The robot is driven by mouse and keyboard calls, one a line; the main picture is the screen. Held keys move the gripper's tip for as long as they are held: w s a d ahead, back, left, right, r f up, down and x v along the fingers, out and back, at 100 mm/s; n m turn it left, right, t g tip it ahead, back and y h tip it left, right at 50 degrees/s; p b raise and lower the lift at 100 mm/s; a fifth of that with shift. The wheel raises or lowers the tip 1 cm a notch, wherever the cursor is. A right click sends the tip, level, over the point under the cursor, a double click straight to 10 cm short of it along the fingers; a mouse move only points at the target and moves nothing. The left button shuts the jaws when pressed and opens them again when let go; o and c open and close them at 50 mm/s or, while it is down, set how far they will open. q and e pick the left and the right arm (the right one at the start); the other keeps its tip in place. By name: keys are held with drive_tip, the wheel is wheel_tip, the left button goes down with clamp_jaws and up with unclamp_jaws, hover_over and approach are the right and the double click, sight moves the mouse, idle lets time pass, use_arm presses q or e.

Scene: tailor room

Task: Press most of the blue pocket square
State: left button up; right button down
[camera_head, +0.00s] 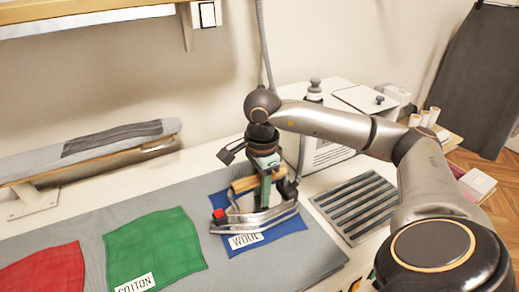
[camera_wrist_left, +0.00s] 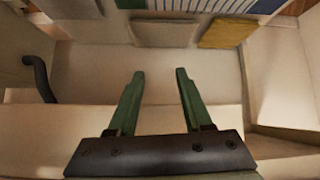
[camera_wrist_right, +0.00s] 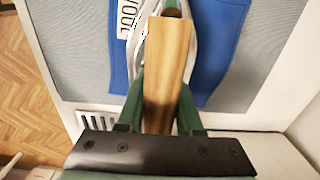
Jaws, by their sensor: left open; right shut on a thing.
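The blue pocket square (camera_head: 286,228) lies flat on the grey pressing mat (camera_head: 180,198), with a white WOOL label (camera_head: 245,240) at its front edge. An iron (camera_head: 262,219) with a metal soleplate and wooden handle sits over the middle of the blue square and hides part of it. My right gripper (camera_head: 265,183) is shut on the iron's wooden handle. In the right wrist view the handle (camera_wrist_right: 170,65) is between the green fingers, with blue cloth (camera_wrist_right: 225,40) on both sides. My left gripper (camera_wrist_left: 160,78) is open and empty, seen only in the left wrist view.
A green square (camera_head: 155,245) labelled COTTON and a red square (camera_head: 45,272) lie to the left. A slatted metal rest (camera_head: 358,205) is right of the mat. A sleeve board (camera_head: 90,148) stands at the back left. A white boxy unit (camera_head: 325,150) stands behind.

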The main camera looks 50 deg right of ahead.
drive_tip(key=shift+s+a+r+b, duration=0.1)
drive_tip(key=shift+s+a+b, duration=0.2)
drive_tip(key=shift+s, duration=0.65)
drive_tip(key=shift+s+a+f+b, duration=0.1)
drive_tip(key=shift+s+a+b, duration=0.2)
drive_tip(key=shift+s, duration=0.65)
drive_tip(key=shift+s+a+r+b, duration=0.1)
drive_tip(key=shift+s+a+b, duration=0.2)
drive_tip(key=shift+s, duration=0.65)
wheel_tip(320, 180, up, 7)
drive_tip(key=p, duration=0.5)
